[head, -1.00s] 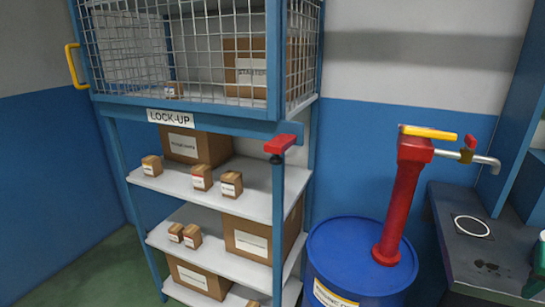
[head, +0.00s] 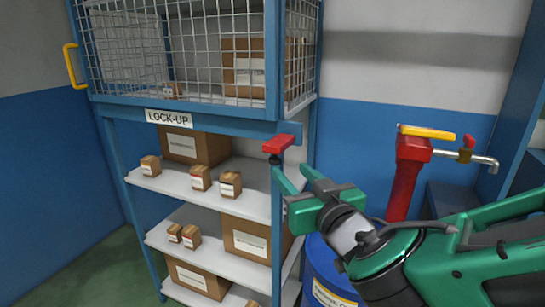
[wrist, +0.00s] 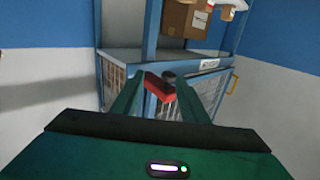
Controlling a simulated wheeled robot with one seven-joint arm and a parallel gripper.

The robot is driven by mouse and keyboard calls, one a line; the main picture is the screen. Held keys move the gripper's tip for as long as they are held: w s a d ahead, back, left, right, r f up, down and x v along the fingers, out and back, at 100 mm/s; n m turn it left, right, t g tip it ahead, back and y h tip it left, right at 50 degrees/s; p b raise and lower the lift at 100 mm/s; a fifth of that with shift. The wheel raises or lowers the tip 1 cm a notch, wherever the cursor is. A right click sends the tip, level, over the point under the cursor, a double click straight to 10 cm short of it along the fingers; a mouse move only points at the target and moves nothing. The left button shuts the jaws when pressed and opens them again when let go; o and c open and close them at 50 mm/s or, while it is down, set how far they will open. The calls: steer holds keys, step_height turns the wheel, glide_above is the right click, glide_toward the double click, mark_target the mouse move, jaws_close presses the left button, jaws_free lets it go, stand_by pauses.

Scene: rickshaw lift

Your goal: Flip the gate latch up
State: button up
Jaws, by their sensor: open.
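The gate latch (head: 278,145) is a short red handle at the lower front right corner of the blue lock-up cage (head: 205,112). It lies roughly level, on a dark pivot by the post. My gripper (head: 296,174) is open and empty, its green fingers pointing up toward the latch from just below and to its right. In the wrist view, the picture is turned over and the red latch (wrist: 159,88) shows between the two green fingers near their tips. I cannot tell whether either finger touches it.
Shelves with several cardboard boxes (head: 195,145) stand below the cage. A blue drum (head: 322,270) with a red pump (head: 404,180) is behind my arm at right. A yellow handle (head: 74,66) is on the cage's left side. Open wall space lies right of the cage.

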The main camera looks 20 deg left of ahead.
steer(key=s+a+x, duration=0.1)
steer(key=x, duration=0.9)
steer(key=shift+w+a+r+y, duration=0.2)
steer(key=shift+a+r+y, duration=0.1)
steer(key=shift+a, duration=0.1)
jaws_close()
